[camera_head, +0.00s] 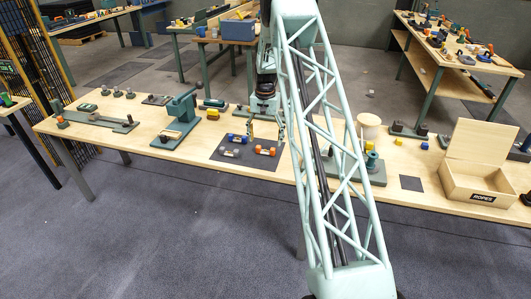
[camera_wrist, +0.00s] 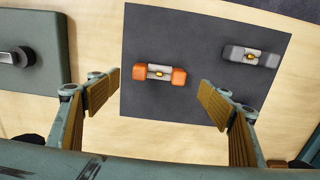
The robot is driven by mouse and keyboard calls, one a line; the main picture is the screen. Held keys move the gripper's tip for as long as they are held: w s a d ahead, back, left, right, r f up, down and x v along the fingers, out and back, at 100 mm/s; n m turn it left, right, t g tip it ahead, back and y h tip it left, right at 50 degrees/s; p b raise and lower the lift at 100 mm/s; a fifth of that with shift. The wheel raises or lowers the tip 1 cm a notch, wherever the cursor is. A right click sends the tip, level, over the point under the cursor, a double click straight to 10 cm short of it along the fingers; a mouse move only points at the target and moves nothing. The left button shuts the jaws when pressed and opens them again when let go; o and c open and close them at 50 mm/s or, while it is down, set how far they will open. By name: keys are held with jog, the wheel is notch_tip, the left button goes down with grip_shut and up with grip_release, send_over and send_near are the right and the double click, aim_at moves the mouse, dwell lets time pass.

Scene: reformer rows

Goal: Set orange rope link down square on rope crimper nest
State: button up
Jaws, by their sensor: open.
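The orange rope link (camera_head: 266,151) lies on a dark mat on the wooden bench in the head view. In the wrist view the orange rope link (camera_wrist: 180,76) has orange ends and a pale middle with a small brass-coloured piece. My gripper (camera_head: 266,127) is above the mat; in the wrist view my gripper (camera_wrist: 160,95) is open and empty, its padded fingers wide apart, with the link between and beyond them. Two green bench devices, a lever press (camera_head: 181,107) and a station (camera_head: 372,175) partly behind my arm, stand either side. I cannot tell which holds the crimper nest.
An open box marked ROPES (camera_head: 478,180) stands at right. A small dark pad (camera_head: 411,183) lies bare left of it.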

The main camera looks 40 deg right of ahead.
aim_at(265, 151)
dwell(0.3)
jog(key=shift+s+f+b, duration=0.1)
jog(key=shift+f+b, duration=0.35)
jog(key=shift+f, duration=2.2)
jog(key=c, duration=0.9)
